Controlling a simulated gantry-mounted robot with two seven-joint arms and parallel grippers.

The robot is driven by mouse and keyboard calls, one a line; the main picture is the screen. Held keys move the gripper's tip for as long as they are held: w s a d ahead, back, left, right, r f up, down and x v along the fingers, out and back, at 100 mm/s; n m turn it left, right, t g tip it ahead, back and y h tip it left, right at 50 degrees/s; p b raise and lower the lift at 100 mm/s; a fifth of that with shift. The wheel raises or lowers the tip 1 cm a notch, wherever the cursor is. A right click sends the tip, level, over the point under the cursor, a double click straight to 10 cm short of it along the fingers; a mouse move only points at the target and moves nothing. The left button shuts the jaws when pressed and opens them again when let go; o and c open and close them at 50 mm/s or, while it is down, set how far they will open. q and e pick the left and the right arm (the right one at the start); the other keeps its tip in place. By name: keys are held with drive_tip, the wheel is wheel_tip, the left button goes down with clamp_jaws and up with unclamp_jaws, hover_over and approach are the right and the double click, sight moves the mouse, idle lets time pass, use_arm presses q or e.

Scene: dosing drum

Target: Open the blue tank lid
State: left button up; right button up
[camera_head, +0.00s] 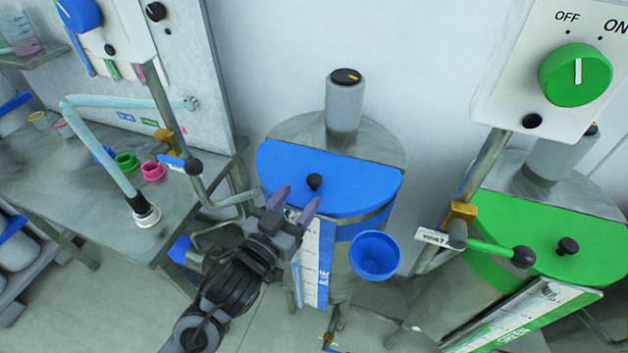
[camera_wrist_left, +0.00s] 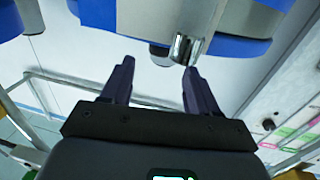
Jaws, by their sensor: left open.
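The blue tank lid (camera_head: 345,197) is a flat half-round plate over the front half of the blue tank's top (camera_head: 300,130). It lies flat and looks closed. Its small black knob (camera_head: 314,181) stands near the middle of the lid. My left gripper (camera_head: 297,197) is open, with nothing seen between its fingers. In the head view its fingertips overlap the lid's front left edge, just short of the knob; I cannot tell if they touch. In the left wrist view the open fingers (camera_wrist_left: 158,66) point toward a blue and grey rounded body (camera_wrist_left: 175,20). My right gripper is not in view.
A blue cup (camera_head: 375,255) sits at the tank's front right. A grey canister (camera_head: 345,102) stands behind the lid. The green tank (camera_head: 545,225) with its valve handle (camera_head: 522,257) is at right. A metal table (camera_head: 90,205) with green and pink rings is at left.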

sight(310, 183)
use_arm(q)
drive_tip(key=x, duration=0.7)
drive_tip(key=shift+w+d+b, duration=0.1)
drive_tip(key=shift+b, duration=0.3)
clamp_jaws()
